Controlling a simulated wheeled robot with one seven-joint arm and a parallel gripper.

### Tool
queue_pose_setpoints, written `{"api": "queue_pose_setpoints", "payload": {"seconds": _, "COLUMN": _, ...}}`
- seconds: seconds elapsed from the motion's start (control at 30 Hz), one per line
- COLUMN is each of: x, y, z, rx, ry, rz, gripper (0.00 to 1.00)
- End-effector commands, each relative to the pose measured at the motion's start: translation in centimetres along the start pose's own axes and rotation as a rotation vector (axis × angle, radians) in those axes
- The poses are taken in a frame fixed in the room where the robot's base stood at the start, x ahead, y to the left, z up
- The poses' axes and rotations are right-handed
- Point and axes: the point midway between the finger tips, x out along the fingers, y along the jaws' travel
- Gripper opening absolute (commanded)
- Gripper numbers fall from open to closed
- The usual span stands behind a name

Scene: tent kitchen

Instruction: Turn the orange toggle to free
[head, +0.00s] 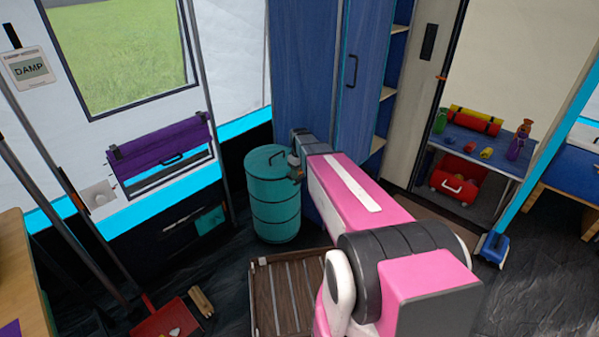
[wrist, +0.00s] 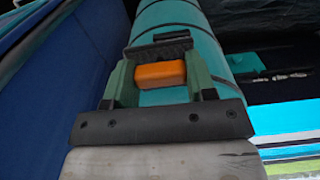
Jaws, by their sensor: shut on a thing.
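In the wrist view, the orange toggle (wrist: 160,74) shows as a rounded orange block between the green fingers of my gripper (wrist: 160,80). The fingers are shut on it. A dark ribbed piece lies just beyond the block. How the toggle is mounted, and any marking for free, is hidden. In the head view, my gripper (head: 296,170) is small and dark, at the upper right side of the teal barrel (head: 276,205). The barrel also shows behind the fingers in the wrist view (wrist: 195,25). Whether it touches the gripper is unclear.
A blue cupboard (head: 305,70) stands close behind the barrel. A slatted wooden crate (head: 290,290) is in front of it. A small orange piece (head: 440,77) is on the pale door panel at right. A red dustpan (head: 165,320) lies on the dark floor at left.

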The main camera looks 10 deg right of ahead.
Motion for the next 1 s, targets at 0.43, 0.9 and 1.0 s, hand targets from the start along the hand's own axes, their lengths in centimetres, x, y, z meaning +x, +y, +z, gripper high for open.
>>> {"api": "queue_pose_setpoints", "payload": {"seconds": 0.43, "x": 0.0, "y": 0.01, "z": 0.0, "rx": -0.032, "ry": 0.0, "rz": 0.0, "gripper": 0.27}}
{"api": "queue_pose_setpoints", "payload": {"seconds": 0.9, "x": -0.01, "y": 0.0, "z": 0.0, "rx": -0.03, "ry": 0.0, "rz": 0.0, "gripper": 0.77}}
{"api": "queue_pose_setpoints", "payload": {"seconds": 1.0, "x": -0.26, "y": 0.0, "z": 0.0, "rx": -0.029, "ry": 0.0, "rz": 0.0, "gripper": 0.77}}
